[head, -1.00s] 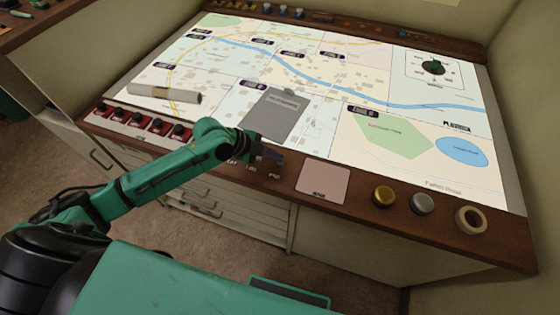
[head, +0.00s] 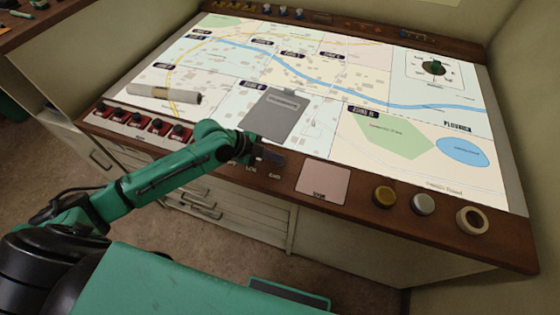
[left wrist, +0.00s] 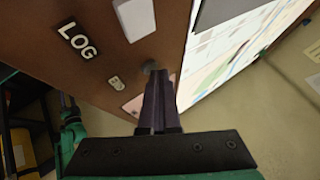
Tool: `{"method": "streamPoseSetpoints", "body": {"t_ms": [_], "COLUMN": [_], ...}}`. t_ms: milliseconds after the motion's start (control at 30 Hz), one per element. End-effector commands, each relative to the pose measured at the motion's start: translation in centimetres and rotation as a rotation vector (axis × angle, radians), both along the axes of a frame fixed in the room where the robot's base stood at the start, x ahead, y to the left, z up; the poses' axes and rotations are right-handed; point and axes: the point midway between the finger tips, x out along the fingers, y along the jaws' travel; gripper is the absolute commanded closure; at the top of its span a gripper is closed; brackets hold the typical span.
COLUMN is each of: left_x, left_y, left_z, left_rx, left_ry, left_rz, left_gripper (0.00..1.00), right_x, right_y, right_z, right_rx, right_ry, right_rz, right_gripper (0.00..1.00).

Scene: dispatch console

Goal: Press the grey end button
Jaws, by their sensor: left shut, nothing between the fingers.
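My left gripper (head: 270,156) is at the console's front wooden edge, below the grey clipboard. Its fingers are together, and nothing shows between them. In the left wrist view the shut fingertips (left wrist: 160,75) reach a small round dark-grey button (left wrist: 150,66), which they partly cover. A small label (left wrist: 115,82), too blurred to read there, sits beside this button. I cannot tell whether the tips touch the button or are just above it. In the head view the gripper hides the button. My right gripper is in neither view.
A pale block (left wrist: 135,17) lies beside the LOG label (left wrist: 75,38). Right of the gripper are a pink pad (head: 322,184), a gold button (head: 384,197), a silver button (head: 423,204) and a tape roll (head: 472,220).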

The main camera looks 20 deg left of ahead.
Motion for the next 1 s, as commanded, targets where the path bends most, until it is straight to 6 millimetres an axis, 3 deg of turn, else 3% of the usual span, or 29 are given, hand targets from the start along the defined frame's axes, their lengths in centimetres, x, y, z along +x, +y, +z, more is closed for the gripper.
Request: {"method": "streamPoseSetpoints", "body": {"t_ms": [200,567,1000], "left_x": [0.0,0.0,0.0], "left_y": [0.0,0.0,0.0], "left_z": [1.5,1.6,6.1], "left_rx": [0.001,0.0,0.0], "left_ry": [0.001,0.0,0.0], "left_rz": [0.0,0.0,0.0], "left_gripper": [1.0,1.0,1.0], "right_x": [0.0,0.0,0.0], "right_y": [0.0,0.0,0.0], "right_z": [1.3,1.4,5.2], "right_rx": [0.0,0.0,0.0], "right_ry": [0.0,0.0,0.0], "right_rz": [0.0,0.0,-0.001], "right_gripper": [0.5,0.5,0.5]}}
